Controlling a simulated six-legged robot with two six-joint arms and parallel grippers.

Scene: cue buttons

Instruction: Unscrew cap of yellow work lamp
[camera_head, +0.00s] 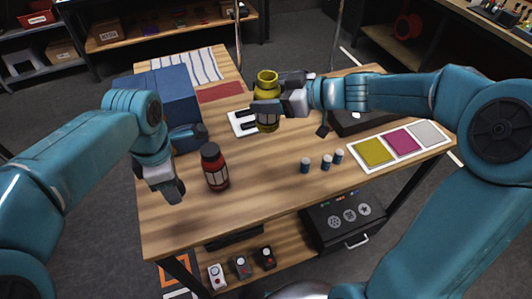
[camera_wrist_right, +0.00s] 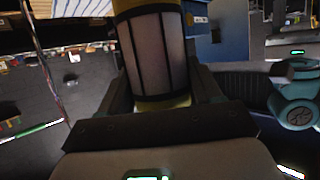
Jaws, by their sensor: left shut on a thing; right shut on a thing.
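The yellow work lamp (camera_head: 267,121) is upright above the far middle of the table, with a dark barred window. My right gripper (camera_head: 281,101) is shut around its body from the right. The lamp's barred body (camera_wrist_right: 158,55) fills the middle of the right wrist view, its top cut off there. In the head view its top is a yellow ring-shaped neck, with no dark cap on it. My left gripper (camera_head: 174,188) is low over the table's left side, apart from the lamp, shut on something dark. I cannot tell whether that is the cap.
A red lamp (camera_head: 216,170) with a dark top stands close right of my left gripper. A blue box (camera_head: 180,85) stands at the back left. The front middle is clear.

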